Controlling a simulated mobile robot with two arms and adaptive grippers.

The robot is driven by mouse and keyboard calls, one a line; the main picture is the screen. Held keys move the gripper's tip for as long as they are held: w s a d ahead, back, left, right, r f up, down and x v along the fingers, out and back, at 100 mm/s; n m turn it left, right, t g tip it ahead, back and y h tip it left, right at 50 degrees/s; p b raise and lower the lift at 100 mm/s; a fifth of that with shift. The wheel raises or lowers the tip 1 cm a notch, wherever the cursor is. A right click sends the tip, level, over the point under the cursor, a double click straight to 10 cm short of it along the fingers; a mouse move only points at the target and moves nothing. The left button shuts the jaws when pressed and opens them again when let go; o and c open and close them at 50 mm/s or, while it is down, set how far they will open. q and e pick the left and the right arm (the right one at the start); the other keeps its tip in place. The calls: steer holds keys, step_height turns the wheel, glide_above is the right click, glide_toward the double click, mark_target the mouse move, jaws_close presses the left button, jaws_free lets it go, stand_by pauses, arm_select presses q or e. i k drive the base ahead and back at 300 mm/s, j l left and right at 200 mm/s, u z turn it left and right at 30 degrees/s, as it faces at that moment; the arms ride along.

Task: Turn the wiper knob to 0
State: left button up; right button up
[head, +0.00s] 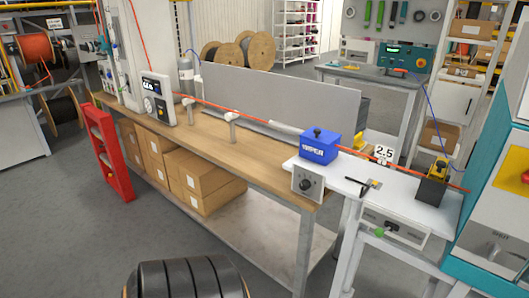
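The blue wiper box (319,146) sits near the right end of the wooden bench, with a small black knob (317,132) on its top. The orange cable (267,122) runs along the bench to this box. Below the box, a light panel (314,195) on the bench front carries a round black dial knob (305,184). The dial's scale and pointer are too small to read. Neither of my grippers is in view, and nothing touches the box or the dial.
The wooden bench (222,146) has cardboard boxes (201,178) below it. A white table (400,194) at right holds a "2.5" sign (383,153) and a black-and-yellow device (432,187). A red step frame (109,152) stands left. A black ribbed object (190,280) fills the bottom foreground.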

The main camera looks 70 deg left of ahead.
mark_target(305, 184)
steer(key=u, duration=1.8)
